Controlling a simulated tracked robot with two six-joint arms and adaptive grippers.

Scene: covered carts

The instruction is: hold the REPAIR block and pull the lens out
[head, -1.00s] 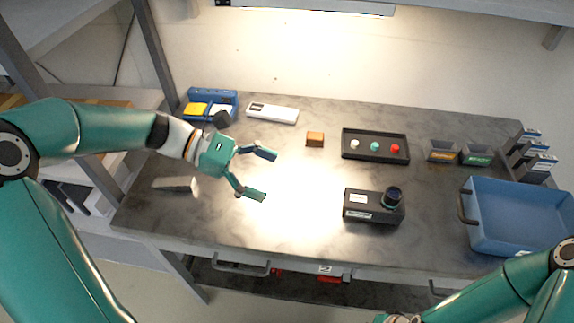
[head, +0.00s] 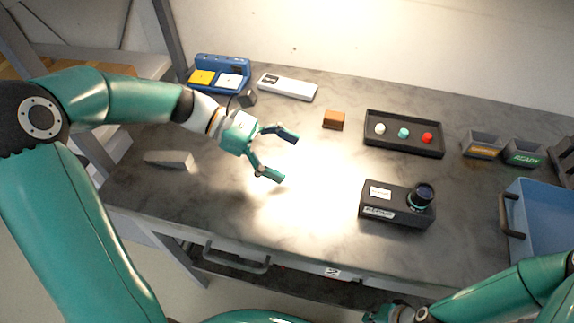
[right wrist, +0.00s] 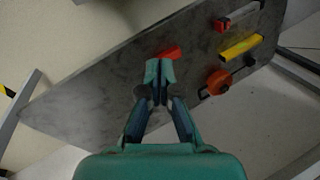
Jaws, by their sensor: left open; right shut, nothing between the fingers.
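The black block (head: 380,211) stands on the grey worktop, right of centre in the head view. It carries white labels whose print is too blurred to read surely. The dark round lens (head: 421,195) sits on the block's right end. My left gripper (head: 283,157) is open and empty above the worktop, to the left of the block and apart from it. My right gripper (right wrist: 160,72) is shut and empty in the right wrist view, where neither block nor lens shows. In the head view it is at the bottom edge, partly cut off.
A black tray (head: 436,151) with three coloured knobs lies behind the block. A brown cube (head: 333,120), small bins (head: 483,146) and a blue crate (head: 542,190) stand around. The right wrist view shows a grey surface with a red block (right wrist: 168,53) and a yellow bar (right wrist: 241,47).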

